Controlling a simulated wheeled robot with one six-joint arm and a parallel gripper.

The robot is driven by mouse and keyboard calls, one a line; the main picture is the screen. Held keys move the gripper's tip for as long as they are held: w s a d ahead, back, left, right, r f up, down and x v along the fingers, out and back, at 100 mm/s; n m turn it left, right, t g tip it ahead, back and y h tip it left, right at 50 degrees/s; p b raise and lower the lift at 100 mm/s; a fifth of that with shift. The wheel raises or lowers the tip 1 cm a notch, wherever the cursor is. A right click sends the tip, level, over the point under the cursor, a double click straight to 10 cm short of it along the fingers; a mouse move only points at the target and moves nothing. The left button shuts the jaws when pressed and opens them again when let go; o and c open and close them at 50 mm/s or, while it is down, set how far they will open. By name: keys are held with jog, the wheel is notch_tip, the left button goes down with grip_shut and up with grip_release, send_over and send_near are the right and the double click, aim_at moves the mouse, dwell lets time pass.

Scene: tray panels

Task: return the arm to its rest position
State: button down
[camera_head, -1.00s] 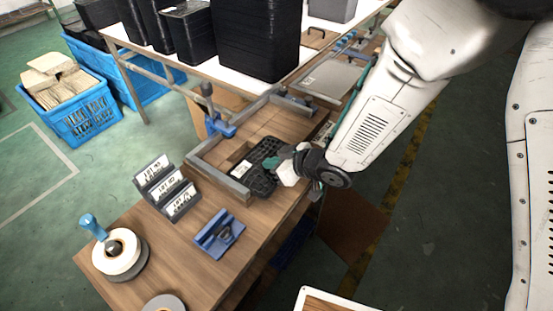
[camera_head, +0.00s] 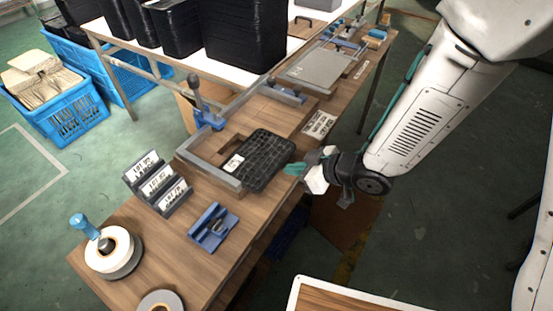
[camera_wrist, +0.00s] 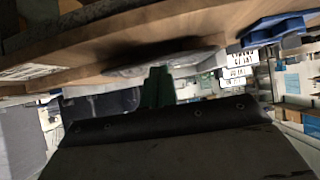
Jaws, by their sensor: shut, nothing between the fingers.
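My gripper (camera_head: 296,169) is at the end of my white arm, just off the right edge of the wooden workbench in the head view. Its green fingers are shut and hold nothing. The fingers also show in the wrist view (camera_wrist: 156,88), where the bench edge crosses the top. A black ribbed tray panel (camera_head: 264,160) lies flat on the bench beside the fingertips. It appears apart from the gripper, though the gap is small in the picture.
A grey corner frame (camera_head: 205,172) with blue clamps borders the black panel. A card rack (camera_head: 158,184), a blue fixture (camera_head: 213,227) and tape rolls (camera_head: 115,252) stand on the near bench. A grey panel (camera_head: 322,74) lies farther back. Open floor is right of the bench.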

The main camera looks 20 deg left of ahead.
jog(key=shift+s+d, duration=0.2)
jog(key=shift+d, duration=0.45)
jog(key=shift+s+d, duration=0.15)
jog(key=shift+d, duration=0.5)
jog(key=w+d+f+m+h, duration=0.2)
jog(key=d+f+h, duration=0.3)
jog(key=d, duration=0.4)
jog(key=d+r+m+h, duration=0.4)
jog(key=d+r+h, duration=0.2)
jog(key=d+r, duration=0.45)
jog(key=s+d+r+m, duration=0.4)
jog(key=s+d+r, duration=0.2)
jog(key=s+r, duration=0.2)
jog(key=s+d+r+m+g, duration=0.1)
jog(key=s+d+r+m, duration=0.3)
jog(key=s+d+r, duration=0.3)
jog(key=shift+s+r+m, duration=0.4)
jog(key=shift+s+r, duration=0.6)
jog(key=shift+r, duration=1.3)
